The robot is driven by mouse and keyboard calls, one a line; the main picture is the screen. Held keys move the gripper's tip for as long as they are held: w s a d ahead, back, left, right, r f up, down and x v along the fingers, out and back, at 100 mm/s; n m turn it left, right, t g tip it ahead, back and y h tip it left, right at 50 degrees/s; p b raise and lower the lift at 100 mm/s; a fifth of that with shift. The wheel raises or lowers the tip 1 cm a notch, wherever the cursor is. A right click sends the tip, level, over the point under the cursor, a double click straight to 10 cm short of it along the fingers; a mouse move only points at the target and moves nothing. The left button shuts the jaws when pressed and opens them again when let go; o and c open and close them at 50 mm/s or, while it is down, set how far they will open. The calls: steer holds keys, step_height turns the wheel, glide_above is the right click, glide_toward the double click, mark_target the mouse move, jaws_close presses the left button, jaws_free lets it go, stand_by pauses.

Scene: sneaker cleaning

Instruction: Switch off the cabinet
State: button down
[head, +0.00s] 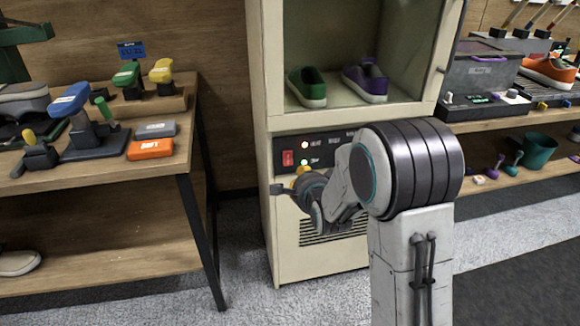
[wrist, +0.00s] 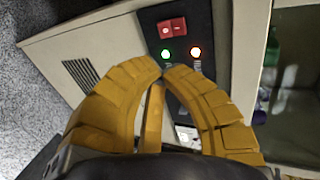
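The cream cabinet (head: 325,262) stands in the middle of the head view, with a green and a purple shoe behind its upper window. Its dark control panel (head: 320,143) has a red rocker switch (head: 288,158), which also shows in the wrist view (wrist: 172,28). Beside the switch a green light (wrist: 166,54) and an orange light (wrist: 195,51) are lit. My gripper (wrist: 163,67) has yellow fingers whose tips meet, with nothing held. It is in front of the panel, a little below and apart from the switch in the picture. In the head view my arm hides the panel's right part.
A wooden table (head: 120,188) with brushes and an orange box (head: 150,149) stands left of the cabinet. A shelf (head: 530,118) with tools, an orange shoe and a teal cup stands at right. Carpeted floor between table and cabinet is clear.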

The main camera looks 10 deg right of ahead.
mark_target(289, 165)
steer(key=shift+w, duration=0.1)
stand_by(0.3)
steer(key=x, duration=1.3)
steer(key=shift+w+f, duration=0.2)
steer(key=shift+w, duration=0.15)
steer(key=shift+b, duration=0.3)
